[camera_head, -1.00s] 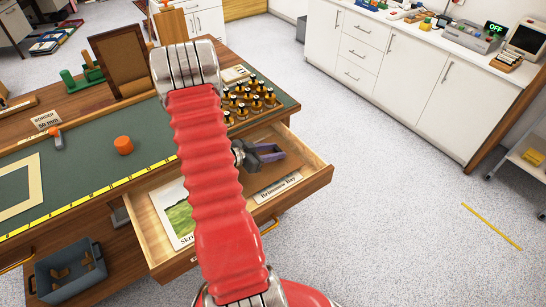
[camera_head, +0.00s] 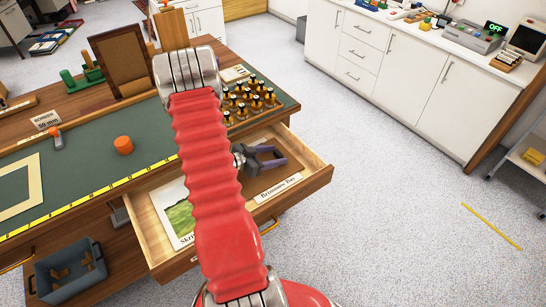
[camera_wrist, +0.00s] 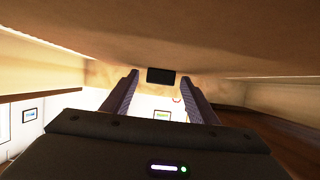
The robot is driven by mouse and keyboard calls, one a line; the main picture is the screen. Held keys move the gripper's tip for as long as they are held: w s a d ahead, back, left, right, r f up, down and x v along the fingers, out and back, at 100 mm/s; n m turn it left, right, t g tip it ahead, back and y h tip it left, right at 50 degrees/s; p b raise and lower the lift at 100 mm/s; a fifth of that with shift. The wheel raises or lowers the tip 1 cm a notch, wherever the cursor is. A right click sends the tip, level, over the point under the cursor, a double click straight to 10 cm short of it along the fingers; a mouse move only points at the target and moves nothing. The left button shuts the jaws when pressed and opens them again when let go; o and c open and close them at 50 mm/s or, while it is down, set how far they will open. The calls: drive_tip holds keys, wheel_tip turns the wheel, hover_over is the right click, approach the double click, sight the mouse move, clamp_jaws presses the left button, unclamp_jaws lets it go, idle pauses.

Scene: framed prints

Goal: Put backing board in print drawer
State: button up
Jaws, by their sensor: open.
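The print drawer (camera_head: 318,172) is pulled out from the front of the work table. A flat brown board (camera_head: 262,184), which looks like the backing board, lies in its right part, partly hidden by my arm and gripper. My gripper (camera_head: 284,157), with purple fingers, is open over this part of the drawer, above or near the board; I cannot tell whether it touches. In the wrist view, the open fingers (camera_wrist: 160,85) have nothing held between them. A pale brown surface fills the top of that view.
A print with a green landscape (camera_head: 181,221) lies in the drawer's left part. A label reading like "Brimmow Bay" (camera_head: 279,189) is near the drawer front. Several dark-topped bottles (camera_head: 250,97) stand on the table above the drawer.

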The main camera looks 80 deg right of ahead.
drive_tip(key=v, duration=1.2)
idle(0.8)
drive_tip(key=shift+s, duration=0.1)
